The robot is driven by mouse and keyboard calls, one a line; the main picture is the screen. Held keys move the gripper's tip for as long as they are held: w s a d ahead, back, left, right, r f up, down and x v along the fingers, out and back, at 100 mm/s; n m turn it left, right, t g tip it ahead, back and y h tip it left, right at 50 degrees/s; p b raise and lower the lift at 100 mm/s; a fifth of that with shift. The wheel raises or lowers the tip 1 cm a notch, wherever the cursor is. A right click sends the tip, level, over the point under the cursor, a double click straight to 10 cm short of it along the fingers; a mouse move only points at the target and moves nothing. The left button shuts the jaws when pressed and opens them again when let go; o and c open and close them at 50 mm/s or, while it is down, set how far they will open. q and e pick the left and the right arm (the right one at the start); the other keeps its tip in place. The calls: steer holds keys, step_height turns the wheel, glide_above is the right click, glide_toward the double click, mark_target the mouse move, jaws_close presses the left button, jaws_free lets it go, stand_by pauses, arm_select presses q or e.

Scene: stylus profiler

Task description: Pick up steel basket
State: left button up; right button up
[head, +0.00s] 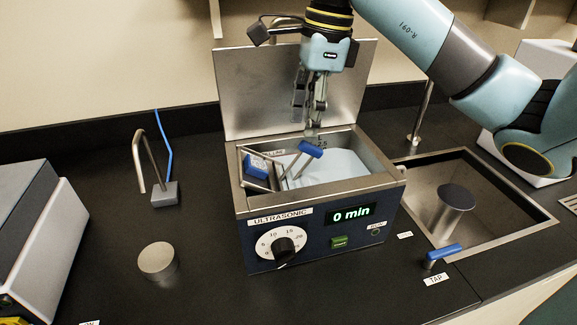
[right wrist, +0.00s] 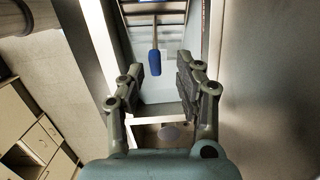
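The steel basket (head: 262,185) sits in the open tank of the ultrasonic cleaner (head: 325,238). It has thin metal arms with two blue grips; one grip (head: 311,149) is raised at the tank's middle, the other at the left. My right gripper (head: 310,127) points down just above the raised grip, in front of the lid. In the right wrist view, the fingers of my right gripper (right wrist: 163,74) are apart with nothing between the pads, and a blue grip (right wrist: 155,62) shows beyond them. The basket's lower part is hidden by the tank wall. My left gripper is not in view.
The cleaner's lid (head: 292,88) stands open behind the tank. A sink (head: 500,215) with a blue-handled tap lever (head: 443,254) is at the right. A bent metal rod on a block (head: 164,194) and a metal cylinder (head: 157,262) stand at the left, with clear counter around them.

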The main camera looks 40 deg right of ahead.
mark_target(304, 140)
steer(key=f+b, duration=0.2)
steer(key=f, duration=0.1)
steer(key=f+b, duration=0.1)
steer(key=shift+a+f, duration=0.3)
steer(key=shift+a, duration=0.1)
steer(key=shift+w+f, duration=0.1)
steer(key=shift+f, duration=0.25)
steer(key=f+p, duration=0.1)
steer(key=f, duration=0.1)
steer(key=a+f, duration=0.1)
steer(key=f, duration=0.1)
steer(key=shift+p, duration=0.35)
steer(key=shift+w+f, duration=0.1)
steer(key=shift+f, duration=0.3)
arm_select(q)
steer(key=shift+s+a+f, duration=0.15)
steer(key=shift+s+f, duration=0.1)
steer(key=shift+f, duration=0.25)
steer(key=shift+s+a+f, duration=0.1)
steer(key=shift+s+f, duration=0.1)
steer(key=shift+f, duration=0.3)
arm_select(e)
jaws_close()
